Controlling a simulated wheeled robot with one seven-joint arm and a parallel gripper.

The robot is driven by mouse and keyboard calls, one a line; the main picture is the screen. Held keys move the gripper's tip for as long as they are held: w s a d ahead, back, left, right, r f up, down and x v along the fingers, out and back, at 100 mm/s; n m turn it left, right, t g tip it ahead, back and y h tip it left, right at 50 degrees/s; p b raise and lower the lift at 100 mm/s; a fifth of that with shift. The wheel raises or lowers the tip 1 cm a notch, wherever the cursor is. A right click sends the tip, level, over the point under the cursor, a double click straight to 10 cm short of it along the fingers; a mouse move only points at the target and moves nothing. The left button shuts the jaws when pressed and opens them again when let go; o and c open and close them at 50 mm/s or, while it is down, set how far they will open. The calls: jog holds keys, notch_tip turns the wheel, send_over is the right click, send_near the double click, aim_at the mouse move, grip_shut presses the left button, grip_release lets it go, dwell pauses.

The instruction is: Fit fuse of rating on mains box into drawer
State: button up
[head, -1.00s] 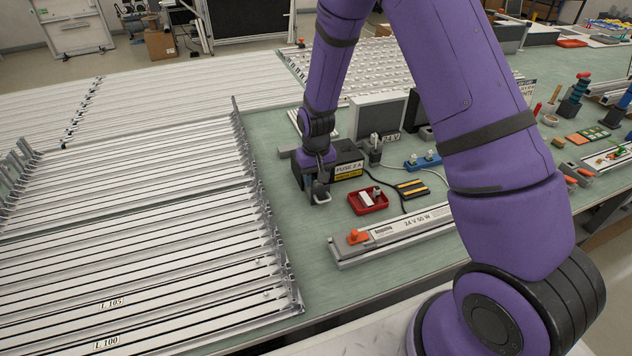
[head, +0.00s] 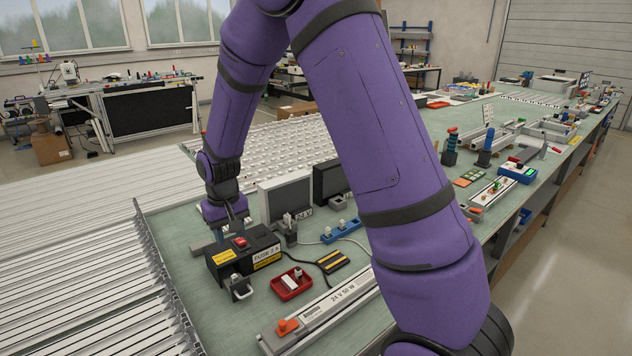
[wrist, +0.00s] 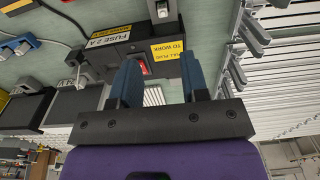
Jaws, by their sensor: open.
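The black mains box (head: 243,258) stands on the green bench with a "FUSE 2 A" label and yellow labels. A red switch (head: 240,242) is on its top, and it also shows in the wrist view (wrist: 141,68). A grey drawer-like part with a handle (head: 238,288) sticks out at the box's front; its inside is not clear. A red tray (head: 291,295) beside the box holds small whitish pieces, too small to read. My gripper (head: 236,222) is over the back of the box. In the wrist view its blue fingers (wrist: 161,85) are apart with nothing seen between them.
A grey plug or socket block (head: 290,230), dark-screened units (head: 285,200) and a blue socket strip (head: 341,231) stand behind and right. A black-yellow item (head: 333,262) and a "24 V 50 W" bar (head: 325,315) lie right and front. Slatted racks (head: 130,285) fill the left.

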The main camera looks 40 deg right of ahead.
jog(key=s+d+r+t, duration=0.2)
jog(key=s+r, duration=0.4)
jog(key=r, duration=0.6)
jog(key=s+d+r+t, duration=0.1)
jog(key=s+r, duration=0.5)
jog(key=s, duration=0.6)
jog(key=s+d+r+t, duration=0.2)
jog(key=s+r, duration=0.5)
jog(key=s, duration=0.5)
jog(key=shift+s+d+r, duration=0.2)
jog(key=shift+d, duration=0.55)
